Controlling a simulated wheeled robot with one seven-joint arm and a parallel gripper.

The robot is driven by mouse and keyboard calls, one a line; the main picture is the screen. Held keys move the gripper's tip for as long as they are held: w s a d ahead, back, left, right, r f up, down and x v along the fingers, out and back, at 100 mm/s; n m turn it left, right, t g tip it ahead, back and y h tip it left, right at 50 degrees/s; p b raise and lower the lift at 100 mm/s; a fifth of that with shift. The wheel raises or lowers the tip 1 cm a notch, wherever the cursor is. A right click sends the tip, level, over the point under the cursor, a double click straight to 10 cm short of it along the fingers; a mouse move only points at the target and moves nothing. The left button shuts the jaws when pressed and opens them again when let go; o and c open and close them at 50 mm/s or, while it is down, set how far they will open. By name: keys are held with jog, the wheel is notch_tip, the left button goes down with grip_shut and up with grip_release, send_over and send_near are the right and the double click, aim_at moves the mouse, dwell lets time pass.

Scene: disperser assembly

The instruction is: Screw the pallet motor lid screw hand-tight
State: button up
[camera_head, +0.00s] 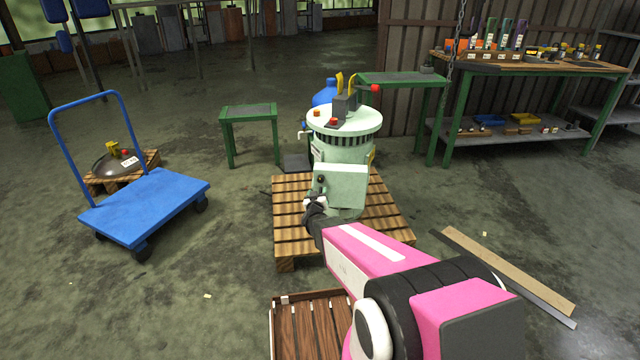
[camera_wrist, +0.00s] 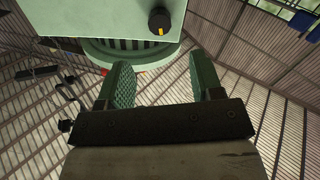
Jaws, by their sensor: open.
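The pale green motor (camera_head: 345,150) stands upright on a wooden pallet (camera_head: 285,232), with a square pale green box (camera_head: 342,187) on its near side. In the wrist view, a black round knob with a yellow mark (camera_wrist: 160,21), apparently the lid screw, sits on a flat pale green face (camera_wrist: 100,18). My gripper (camera_wrist: 158,68) is open, with two green fingers apart and nothing between them. The knob lies beyond the fingertips in the picture, not between them. In the head view my gripper (camera_head: 313,200) is at the box's left side, partly hidden by my arm.
A green stool (camera_head: 248,113) and a workbench (camera_head: 530,65) stand behind. A wooden crate (camera_head: 300,325) is in front. Planks (camera_head: 510,270) lie right. A chain (camera_head: 455,50) hangs near the bench.

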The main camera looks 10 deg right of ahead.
aim_at(321, 181)
jog(key=x, duration=0.9)
jog(key=shift+d, duration=0.1)
jog(key=c, duration=0.9)
